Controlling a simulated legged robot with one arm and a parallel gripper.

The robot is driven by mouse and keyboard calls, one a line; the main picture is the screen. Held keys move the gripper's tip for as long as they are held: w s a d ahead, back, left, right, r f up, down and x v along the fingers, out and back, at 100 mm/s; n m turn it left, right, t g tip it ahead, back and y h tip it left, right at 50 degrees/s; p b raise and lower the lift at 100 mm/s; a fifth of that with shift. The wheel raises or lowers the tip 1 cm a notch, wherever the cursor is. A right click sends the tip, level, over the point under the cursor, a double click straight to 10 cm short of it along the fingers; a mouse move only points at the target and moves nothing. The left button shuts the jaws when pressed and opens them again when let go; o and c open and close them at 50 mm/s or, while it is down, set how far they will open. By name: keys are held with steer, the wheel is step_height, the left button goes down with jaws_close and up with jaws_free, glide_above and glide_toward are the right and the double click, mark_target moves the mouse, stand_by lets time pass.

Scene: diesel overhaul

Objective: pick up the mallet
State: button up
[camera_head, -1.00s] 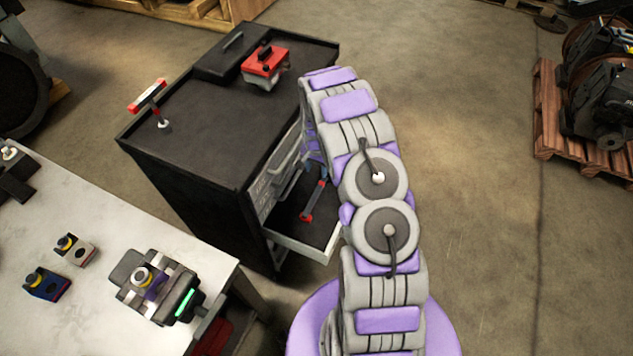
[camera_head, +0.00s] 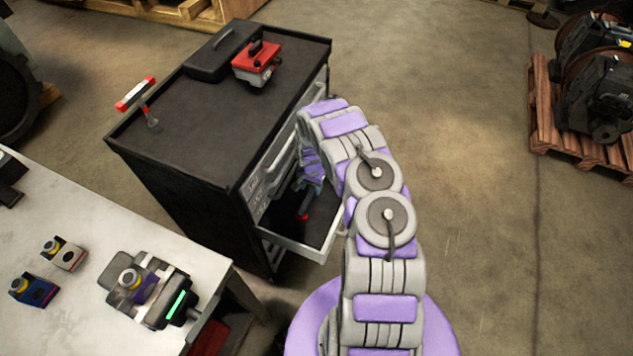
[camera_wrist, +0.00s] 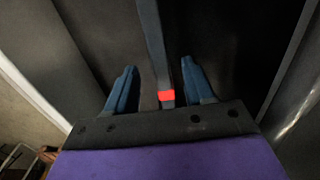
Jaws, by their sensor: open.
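A long, dark grey-blue tool with red near its end lies in the open drawer and shows in the head view (camera_head: 304,211), partly hidden by my arm. In the wrist view its straight bar (camera_wrist: 155,40) runs between my blue fingers, with a red band (camera_wrist: 166,95) close to the gripper's base. Its far end is out of view, so I cannot tell if it has a mallet head. My gripper (camera_wrist: 158,66) is open, one finger on each side of the bar with gaps visible. A T-shaped tool with a red-ended crossbar (camera_head: 137,94) is on the cabinet top.
The black cabinet (camera_head: 215,125) has its drawer (camera_head: 290,245) pulled out; drawer walls flank my gripper. A red-topped box (camera_head: 257,65) and black case (camera_head: 220,50) stand on the cabinet. A white workbench (camera_head: 70,215) with parts is at left. Floor at right is clear up to a pallet (camera_head: 575,140).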

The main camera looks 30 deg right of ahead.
mark_target(311, 192)
step_height(311, 192, down, 4)
steer(key=shift+s+d+f+b, duration=0.1)
steer(key=shift+f+b, duration=0.1)
steer(key=shift+b, duration=0.4)
steer(key=shift+a+r, duration=0.15)
steer(key=shift+a, duration=0.2)
steer(key=shift+c, duration=0.7)
steer(key=shift+d, duration=0.25)
steer(key=c, duration=0.7)
jaws_close()
steer(key=shift+a, duration=0.1)
